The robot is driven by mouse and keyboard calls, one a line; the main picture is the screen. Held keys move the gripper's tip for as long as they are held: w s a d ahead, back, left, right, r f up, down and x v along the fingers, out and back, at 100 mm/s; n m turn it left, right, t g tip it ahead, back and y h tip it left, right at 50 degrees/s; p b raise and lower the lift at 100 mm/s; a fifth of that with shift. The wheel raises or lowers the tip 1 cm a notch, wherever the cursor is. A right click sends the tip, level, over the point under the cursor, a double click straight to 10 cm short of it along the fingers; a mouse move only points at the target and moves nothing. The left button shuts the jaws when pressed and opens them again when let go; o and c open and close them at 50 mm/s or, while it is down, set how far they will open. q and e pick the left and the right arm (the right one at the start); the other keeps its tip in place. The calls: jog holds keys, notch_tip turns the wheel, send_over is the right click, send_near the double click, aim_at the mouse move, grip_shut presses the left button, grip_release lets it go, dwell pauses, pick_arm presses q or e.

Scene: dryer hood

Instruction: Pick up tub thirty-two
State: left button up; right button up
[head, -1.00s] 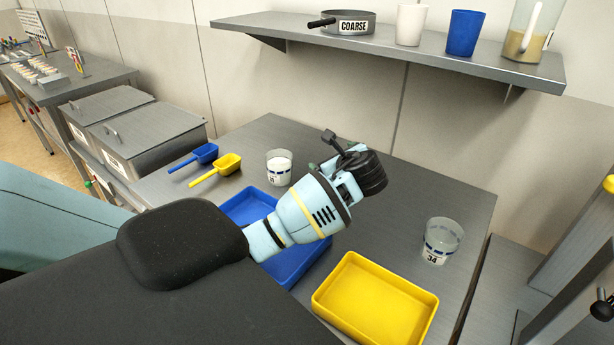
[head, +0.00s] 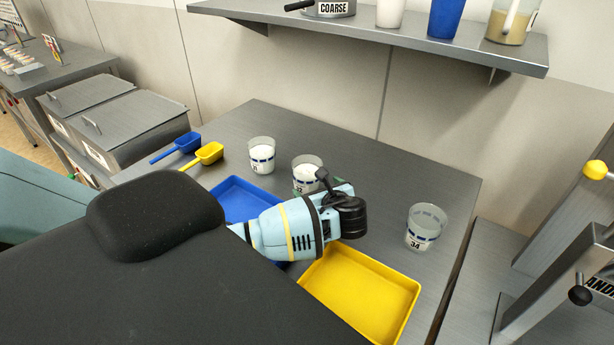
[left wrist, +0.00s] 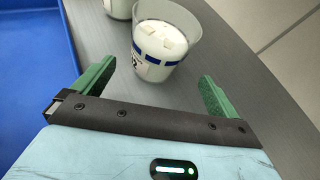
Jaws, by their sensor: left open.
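A clear tub with a blue band and white contents stands between and just beyond my left gripper's fingers in the left wrist view; its label shows a "2", the rest unclear. I take it as tub thirty-two (left wrist: 164,45). In the head view the tub (head: 306,170) stands on the grey table, its lower part hidden by my left gripper (head: 328,190). The green fingers of the gripper (left wrist: 157,80) are open and empty, apart from the tub. My right gripper is not in view.
Another white-filled tub (head: 262,157) stands to the left, and an empty-looking tub marked 34 (head: 425,228) to the right. A blue tray (head: 235,203) and a yellow tray (head: 362,295) lie in front. Blue (head: 182,145) and yellow (head: 207,155) scoops lie left. A shelf (head: 400,45) hangs above.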

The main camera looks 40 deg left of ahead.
aim_at(312, 170)
pick_arm(q)
jog(key=shift+a+r+x, duration=0.1)
jog(key=shift+r+x, duration=0.05)
jog(key=shift+x, duration=1)
jog(key=shift+a+r+x, duration=0.15)
jog(key=shift+r+x, duration=0.05)
jog(key=shift+x, duration=0.95)
jog(key=shift+a+f, duration=0.25)
jog(key=shift+a, duration=0.1)
jog(key=shift+c, duration=0.2)
jog(key=c, duration=1.2)
jog(key=shift+r, duration=0.2)
jog(key=shift+r, duration=0.65)
jog(key=shift+d+r, duration=0.2)
jog(key=shift+r, duration=0.3)
jog(key=shift+d+r, duration=0.2)
jog(key=shift+r, duration=0.35)
jog(key=d, duration=0.5)
jog(key=s+d, duration=0.1)
jog(key=d, duration=0.4)
jog(key=s+d+r, duration=0.1)
jog(key=d, duration=0.4)
jog(key=shift+s+r, duration=0.1)
jog(key=shift+r, duration=0.05)
